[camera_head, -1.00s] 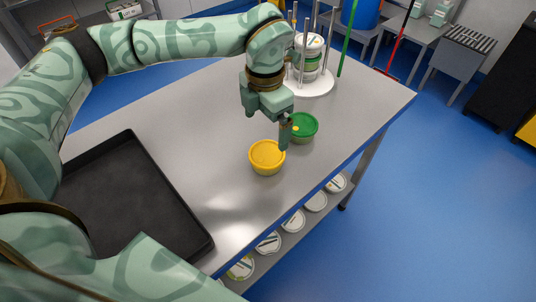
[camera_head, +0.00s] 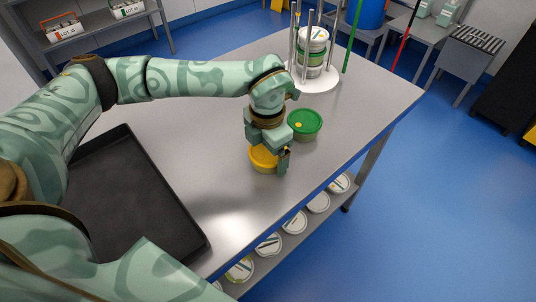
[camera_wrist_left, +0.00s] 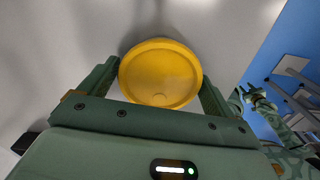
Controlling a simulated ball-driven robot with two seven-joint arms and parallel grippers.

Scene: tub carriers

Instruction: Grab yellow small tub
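The yellow small tub (camera_head: 262,160) stands upright on the steel table, partly hidden behind my left gripper in the head view. My left gripper (camera_head: 284,163) points down at it from above. In the left wrist view the round yellow lid (camera_wrist_left: 160,74) lies between the two fingers of my left gripper (camera_wrist_left: 161,86). The fingers are spread wide, one on each side, close to the rim. I cannot make out firm contact on either side.
A green-lidded tub (camera_head: 305,124) stands just behind and right of the yellow one. A white round carrier with posts (camera_head: 318,82) holds stacked tubs at the back. A black tray (camera_head: 135,205) lies on the left. Several white-lidded tubs sit on the lower shelf (camera_head: 262,262).

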